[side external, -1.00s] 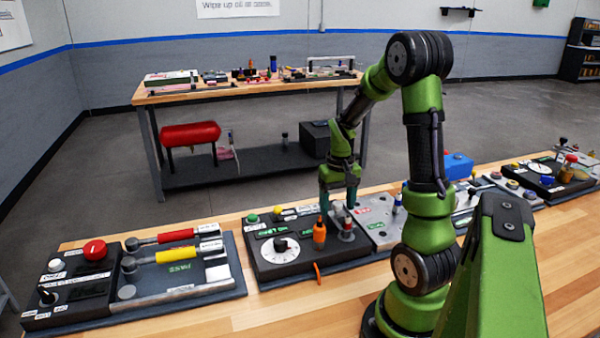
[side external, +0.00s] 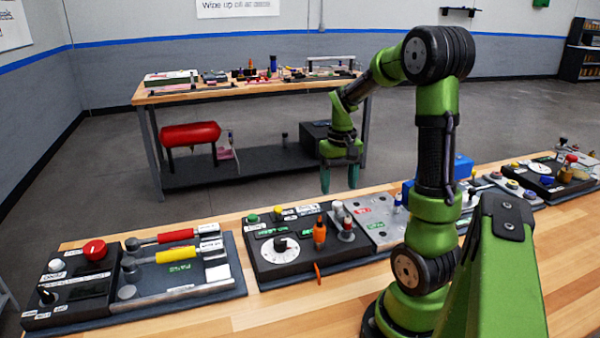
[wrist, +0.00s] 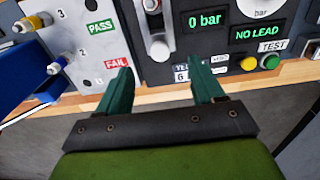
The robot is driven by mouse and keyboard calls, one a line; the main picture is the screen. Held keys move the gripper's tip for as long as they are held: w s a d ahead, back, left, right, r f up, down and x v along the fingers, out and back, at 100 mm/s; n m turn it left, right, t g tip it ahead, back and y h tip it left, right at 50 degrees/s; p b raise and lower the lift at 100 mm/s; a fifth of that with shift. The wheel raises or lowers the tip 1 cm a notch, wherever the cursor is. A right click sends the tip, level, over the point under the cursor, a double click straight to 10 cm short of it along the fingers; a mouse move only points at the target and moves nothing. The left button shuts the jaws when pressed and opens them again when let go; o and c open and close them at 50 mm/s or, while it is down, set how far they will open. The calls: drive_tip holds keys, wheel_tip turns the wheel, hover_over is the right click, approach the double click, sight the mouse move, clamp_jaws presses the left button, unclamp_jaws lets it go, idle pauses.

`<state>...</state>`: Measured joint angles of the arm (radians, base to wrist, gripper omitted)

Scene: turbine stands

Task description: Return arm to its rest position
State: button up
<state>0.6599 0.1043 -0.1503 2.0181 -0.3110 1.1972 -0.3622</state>
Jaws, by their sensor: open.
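My gripper (side external: 339,178) is open and empty, its two teal fingers pointing down. In the side view it hangs in the air above and behind the middle control panel (side external: 300,270). In the wrist view its fingers (wrist: 163,85) are apart with nothing between them. Beyond them that view shows displays reading "0 bar" and "NO LEAD" on the middle panel, and a grey plate (wrist: 72,38) with green PASS and red FAIL labels.
A left panel (side external: 60,318) has a red knob and red and yellow handles. The middle panel carries an orange part (side external: 319,232). More panels run right along the wooden bench (side external: 225,325). A blue box (side external: 463,166) stands behind them. A second table (side external: 200,95) is at the back.

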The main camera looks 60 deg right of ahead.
drive_tip(key=shift+r, duration=0.3)
drive_tip(key=shift+f, duration=0.1)
drive_tip(key=a+r+n+t+y, duration=0.1)
drive_tip(key=a+r+n+t, duration=0.1)
drive_tip(key=a, duration=1.1)
drive_tip(key=a+r+n+t+y, duration=0.1)
drive_tip(key=a+r+n+t, duration=0.2)
drive_tip(key=a, duration=1.1)
wheel_tip(320, 180, up, 4)
drive_tip(key=shift+a+f+t, duration=0.1)
drive_tip(key=shift+a+t, duration=0.2)
drive_tip(key=shift+t, duration=0.8)
